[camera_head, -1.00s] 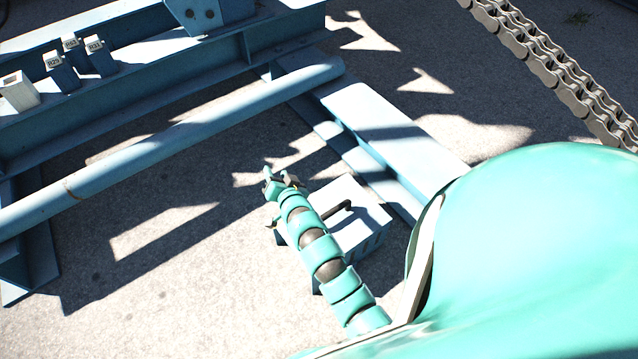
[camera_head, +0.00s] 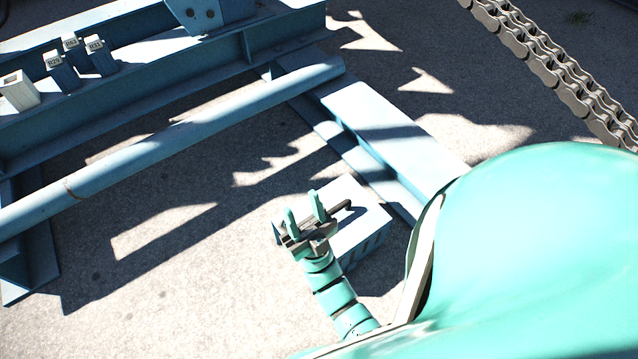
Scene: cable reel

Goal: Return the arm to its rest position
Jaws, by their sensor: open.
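My teal segmented arm (camera_head: 335,295) rises from the lower middle, beside my large teal body at the right. My gripper (camera_head: 302,210) is at its upper end, with two teal fingers spread apart and nothing between them. It appears in front of a pale box (camera_head: 365,232) with a dark handle (camera_head: 340,208) on the ground. The gripper covers part of the box's left side. I cannot tell whether they touch.
A blue steel frame (camera_head: 150,108) with a long round pipe (camera_head: 170,148) fills the upper left. Several small labelled blocks (camera_head: 62,72) stand on it. A heavy chain (camera_head: 560,75) hangs at upper right. Ground at lower left is clear.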

